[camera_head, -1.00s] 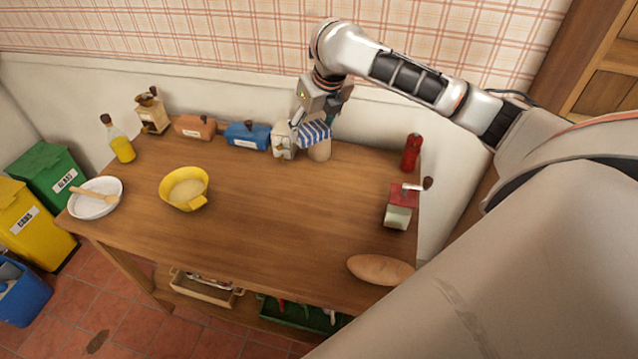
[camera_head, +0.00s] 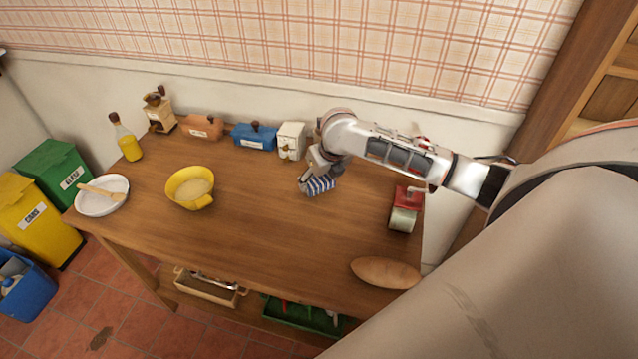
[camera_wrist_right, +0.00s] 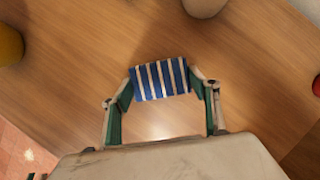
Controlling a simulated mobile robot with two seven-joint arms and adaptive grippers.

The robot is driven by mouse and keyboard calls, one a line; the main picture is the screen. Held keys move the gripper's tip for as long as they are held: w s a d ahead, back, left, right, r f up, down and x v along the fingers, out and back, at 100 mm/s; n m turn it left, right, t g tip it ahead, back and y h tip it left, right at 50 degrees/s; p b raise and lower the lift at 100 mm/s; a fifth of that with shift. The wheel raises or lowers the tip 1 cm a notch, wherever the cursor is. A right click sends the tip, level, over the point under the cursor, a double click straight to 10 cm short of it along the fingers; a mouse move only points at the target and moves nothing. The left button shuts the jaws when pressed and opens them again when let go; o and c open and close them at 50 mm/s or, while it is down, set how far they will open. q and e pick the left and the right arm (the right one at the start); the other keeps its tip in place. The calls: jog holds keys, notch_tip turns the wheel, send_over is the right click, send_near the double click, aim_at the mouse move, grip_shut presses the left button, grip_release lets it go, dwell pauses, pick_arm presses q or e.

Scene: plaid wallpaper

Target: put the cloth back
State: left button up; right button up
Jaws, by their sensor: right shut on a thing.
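The blue-and-white striped cloth (camera_head: 320,185) is between the fingers of my right gripper (camera_head: 318,178), above the middle-back of the wooden table. In the right wrist view the cloth (camera_wrist_right: 160,80) spans the gap between both fingertips, so the right gripper (camera_wrist_right: 160,82) is shut on it. A beige rounded thing, probably the jar (camera_wrist_right: 203,6), shows at the top edge of that view, apart from the cloth. In the head view my right arm hides most of the jar's place. My left gripper is not in view.
The wooden table (camera_head: 260,240) is clear at its centre. A white canister (camera_head: 291,141) and blue box (camera_head: 254,136) line the back.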

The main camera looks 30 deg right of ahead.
jog(key=shift+f, duration=1)
jog(key=shift+f, duration=0.1)
jog(key=o, duration=1.1)
jog(key=shift+c, duration=0.2)
jog(key=v, duration=1.2)
